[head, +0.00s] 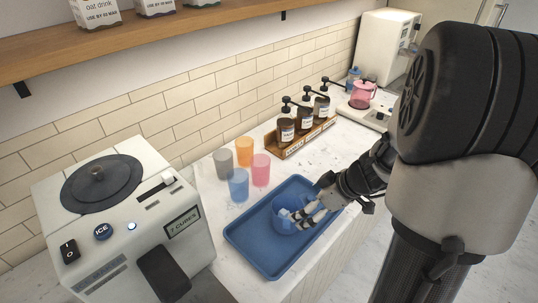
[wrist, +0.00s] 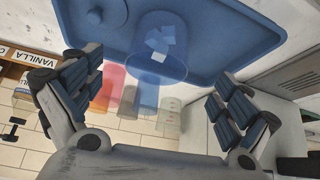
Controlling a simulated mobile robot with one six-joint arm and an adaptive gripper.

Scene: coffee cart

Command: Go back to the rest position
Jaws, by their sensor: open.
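My gripper (head: 305,212) reaches in from the right, low over the blue tray (head: 254,240) on the counter. A translucent blue cup (head: 284,221) with pale ice cubes in it stands upright on the tray, right by my fingertips. In the wrist view my gripper (wrist: 158,72) has its two fingers spread wide. The blue cup (wrist: 161,62) shows between and beyond them, with visible gaps on both sides. The gripper appears empty. My arm covers the tray's far right corner in the head view.
Grey (head: 223,163), orange (head: 245,150), pink (head: 261,170) and blue (head: 239,185) cups stand beside the tray. An ice machine (head: 125,225) is at the left. A wooden rack (head: 313,139) of pump bottles and a pink jug (head: 362,96) are farther back. A shelf (head: 150,45) hangs above.

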